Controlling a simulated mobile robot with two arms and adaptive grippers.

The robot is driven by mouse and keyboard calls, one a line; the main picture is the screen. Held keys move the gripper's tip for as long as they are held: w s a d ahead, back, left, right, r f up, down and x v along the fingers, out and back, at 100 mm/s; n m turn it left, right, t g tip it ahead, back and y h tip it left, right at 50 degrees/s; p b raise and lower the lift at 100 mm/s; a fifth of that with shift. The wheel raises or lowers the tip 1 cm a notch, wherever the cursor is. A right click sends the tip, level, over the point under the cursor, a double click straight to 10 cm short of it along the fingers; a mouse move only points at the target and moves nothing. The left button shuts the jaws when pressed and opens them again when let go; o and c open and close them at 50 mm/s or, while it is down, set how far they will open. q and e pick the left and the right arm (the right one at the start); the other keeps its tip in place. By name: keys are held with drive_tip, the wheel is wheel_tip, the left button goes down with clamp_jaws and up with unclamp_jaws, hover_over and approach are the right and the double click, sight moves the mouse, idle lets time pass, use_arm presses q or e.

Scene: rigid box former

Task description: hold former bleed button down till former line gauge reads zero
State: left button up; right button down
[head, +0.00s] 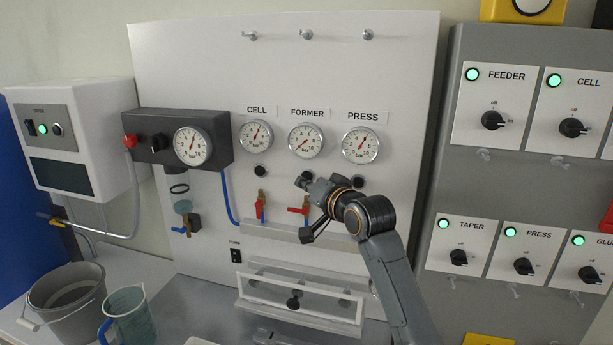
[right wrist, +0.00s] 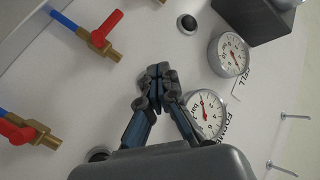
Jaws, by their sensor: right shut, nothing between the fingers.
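The former line gauge (head: 306,140) is a round white dial under the FORMER label; in the head view its needle points to the lower left, near the zero end. It also shows in the right wrist view (right wrist: 204,115), partly covered by my fingers. My right gripper (head: 303,181) is shut and empty, its fingertips at the panel just below this gauge. In the right wrist view the fingertips (right wrist: 156,82) are together. The former bleed button is hidden behind them, so I cannot tell whether it is pressed. My left gripper is not in view.
The cell button (head: 260,171) and the press button (head: 358,181) are beside my gripper. The cell gauge (head: 256,135) and press gauge (head: 361,145) read above zero. A red-handled former valve (head: 300,210) sits below, above a grey ledge. A bucket (head: 68,295) and jug (head: 128,315) stand left.

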drive_tip(key=s, duration=0.1)
drive_tip(key=s+a+p, duration=0.1)
drive_tip(key=s, duration=0.1)
drive_tip(key=s+p, duration=0.1)
drive_tip(key=shift+s+a, duration=0.3)
drive_tip(key=shift+s, duration=0.1)
idle(0.6)
